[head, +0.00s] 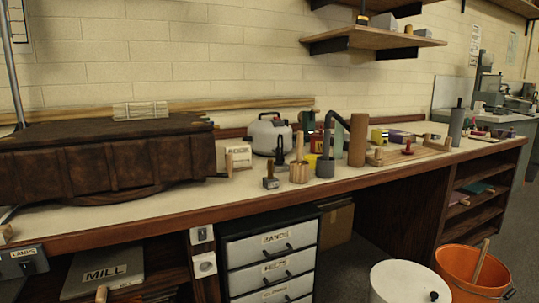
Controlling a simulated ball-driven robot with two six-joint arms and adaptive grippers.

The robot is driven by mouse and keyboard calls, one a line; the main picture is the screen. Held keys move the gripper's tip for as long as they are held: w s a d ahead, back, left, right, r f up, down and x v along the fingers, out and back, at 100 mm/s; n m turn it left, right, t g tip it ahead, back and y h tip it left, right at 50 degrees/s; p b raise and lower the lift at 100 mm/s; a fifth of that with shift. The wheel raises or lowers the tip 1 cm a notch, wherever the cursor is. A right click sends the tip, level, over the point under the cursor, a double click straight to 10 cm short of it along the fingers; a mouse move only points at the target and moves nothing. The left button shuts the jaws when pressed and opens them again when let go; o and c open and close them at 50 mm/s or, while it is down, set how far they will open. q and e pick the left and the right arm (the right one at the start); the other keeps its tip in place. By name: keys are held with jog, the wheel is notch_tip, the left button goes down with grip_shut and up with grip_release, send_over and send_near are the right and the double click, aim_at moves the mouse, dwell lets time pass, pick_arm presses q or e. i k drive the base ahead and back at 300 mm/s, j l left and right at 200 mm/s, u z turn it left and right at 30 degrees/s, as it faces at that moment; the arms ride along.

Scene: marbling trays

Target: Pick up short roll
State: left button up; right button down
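I cannot tell for sure which thing is the short roll. A brown upright cylinder (358,141) stands on the long bench, right of the middle. A grey upright cylinder (456,127) with a thin dark peg on top stands farther right. A small tan upright cylinder (229,165) stands near the dark brown trunk. Neither of my grippers shows in the head view.
The bench (400,166) carries a dark brown trunk (100,160), a white kettle-like container (268,134), a wooden pot with a tool (299,172) and a grey pot (325,167). An orange bucket (463,284) and a white lidded bin (395,282) stand below.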

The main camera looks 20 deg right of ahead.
aim_at(339, 130)
jog(key=i+l+u, duration=0.1)
jog(key=i+l, duration=0.55)
jog(key=l, duration=0.15)
jog(key=i+l+u, duration=0.15)
jog(key=i+l, duration=0.15)
jog(key=l, duration=0.1)
